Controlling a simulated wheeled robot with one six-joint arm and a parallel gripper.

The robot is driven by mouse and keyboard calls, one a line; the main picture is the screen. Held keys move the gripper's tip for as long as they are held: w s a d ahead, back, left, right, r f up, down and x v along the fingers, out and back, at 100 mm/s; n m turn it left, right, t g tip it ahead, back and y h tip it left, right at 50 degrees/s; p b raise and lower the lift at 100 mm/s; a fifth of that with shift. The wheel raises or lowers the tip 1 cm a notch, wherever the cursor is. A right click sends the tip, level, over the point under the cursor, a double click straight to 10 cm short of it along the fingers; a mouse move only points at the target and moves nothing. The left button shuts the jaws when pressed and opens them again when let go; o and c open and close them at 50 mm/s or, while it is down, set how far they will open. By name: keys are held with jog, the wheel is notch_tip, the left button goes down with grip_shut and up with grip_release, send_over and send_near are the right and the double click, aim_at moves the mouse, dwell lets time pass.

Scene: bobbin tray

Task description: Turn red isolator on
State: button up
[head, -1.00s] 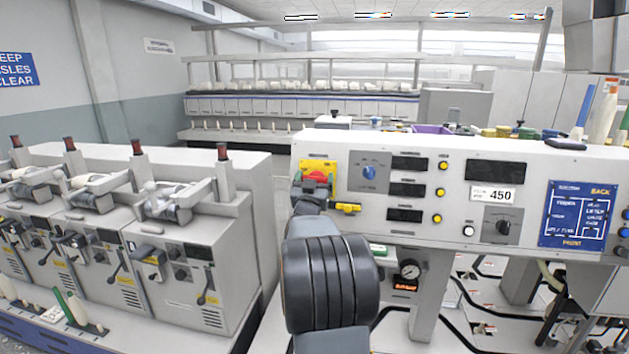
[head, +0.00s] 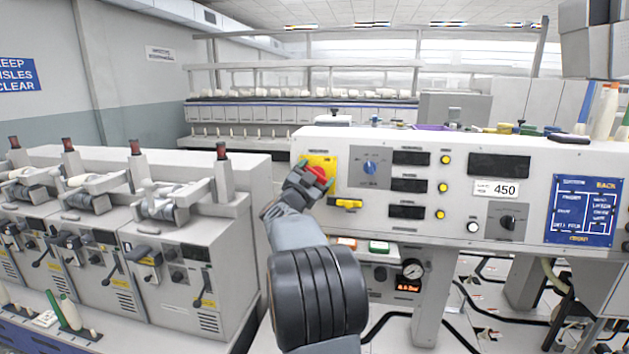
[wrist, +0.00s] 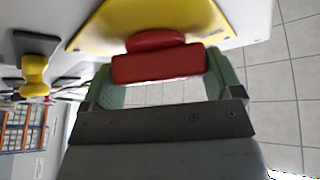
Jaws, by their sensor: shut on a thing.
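The red isolator handle (head: 317,173) is on a yellow plate (head: 328,161) at the left end of the grey control panel (head: 400,211). My gripper (head: 314,180) is at the handle, coming from the lower left and tilted. In the wrist view, the red handle (wrist: 158,66) lies across between the two green-padded fingers of my gripper (wrist: 160,76). The yellow plate (wrist: 110,25) is behind it. My gripper is shut on the handle. In the head view, my gripper hides part of the handle and the plate's lower left.
A small yellow lever (head: 345,203) sits just below the isolator. A blue knob (head: 370,167) and dark displays (head: 410,158) are to the right. Winding machines (head: 170,270) stand to the left. A gauge (head: 413,268) is below the panel.

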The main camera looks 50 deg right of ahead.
jog(key=m+g+y+p, duration=0.1)
jog(key=m+g, duration=0.1)
jog(key=m, duration=0.1)
jog(key=m+g+p, duration=0.1)
jog(key=m+g, duration=0.1)
jog(key=m, duration=0.2)
jog(key=shift+r+y, duration=0.15)
jog(key=shift+y, duration=0.25)
jog(key=m+g+p, duration=0.1)
jog(key=m, duration=0.1)
jog(key=m+g+y+p, duration=0.1)
jog(key=shift+m+y, duration=0.3)
jog(key=shift+m, duration=0.1)
jog(key=shift+s+f+m+y+p, duration=0.1)
jog(key=shift+f+m+y+p, duration=0.1)
jog(key=shift+m+y+p, duration=0.75)
jog(key=shift+f+m+p, duration=0.15)
jog(key=shift+m+p, duration=0.15)
jog(key=shift+m, duration=0.15)
jog(key=o, duration=0.7)
jog(key=shift+o, duration=0.2)
jog(key=b+v, duration=0.2)
jog(key=v, duration=1.1)
jog(key=shift+a, duration=0.35)
